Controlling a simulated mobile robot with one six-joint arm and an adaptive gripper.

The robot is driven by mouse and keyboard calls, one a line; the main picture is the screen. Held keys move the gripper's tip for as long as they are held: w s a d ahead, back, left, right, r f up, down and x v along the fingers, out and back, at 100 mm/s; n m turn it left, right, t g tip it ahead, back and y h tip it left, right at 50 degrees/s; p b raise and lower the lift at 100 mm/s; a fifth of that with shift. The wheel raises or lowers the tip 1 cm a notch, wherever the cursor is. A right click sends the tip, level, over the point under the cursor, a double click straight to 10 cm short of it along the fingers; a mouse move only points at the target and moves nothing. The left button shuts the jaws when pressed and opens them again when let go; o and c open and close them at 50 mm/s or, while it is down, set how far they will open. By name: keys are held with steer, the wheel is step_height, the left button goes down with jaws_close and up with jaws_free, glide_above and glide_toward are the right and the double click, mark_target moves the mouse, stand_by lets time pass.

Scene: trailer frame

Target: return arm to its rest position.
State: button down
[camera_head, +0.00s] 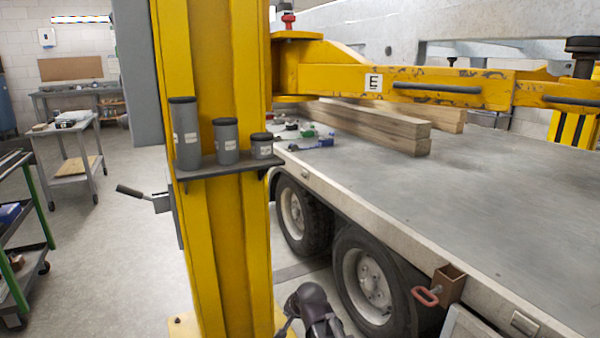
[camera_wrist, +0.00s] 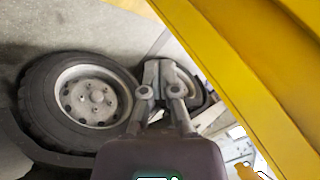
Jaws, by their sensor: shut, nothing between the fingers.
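My gripper (camera_wrist: 162,68) shows in the wrist view with its two fingers together and nothing between them. It points toward a trailer wheel (camera_wrist: 92,98), which lies to its left, with part of a second wheel behind the fingers. A yellow post fills the upper right of that view. In the head view a dark part of my arm shows at the bottom edge, just right of the foot of the yellow post (camera_head: 235,230) and in front of the trailer's wheels (camera_head: 365,275). The fingers are not clear there.
The trailer bed (camera_head: 470,190) holds wooden beams (camera_head: 375,125) and small coloured items. A yellow lift arm (camera_head: 430,85) reaches over it. A shelf (camera_head: 225,168) with grey cylinders juts from the post. A red handle (camera_head: 427,296) sticks out at the trailer's side. Open floor and carts lie left.

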steer(key=s+d+f+n+g+h+p, duration=0.1)
steer(key=s+d+n+g+h, duration=0.15)
steer(key=s+d, duration=0.6)
steer(key=s+d+n+g+h+p, duration=0.15)
steer(key=s+d+g, duration=0.35)
steer(key=d, duration=0.7)
step_height(320, 180, up, 37)
steer(key=s+t+p, duration=0.1)
steer(key=p, duration=3.6)
steer(key=shift+n, duration=0.3)
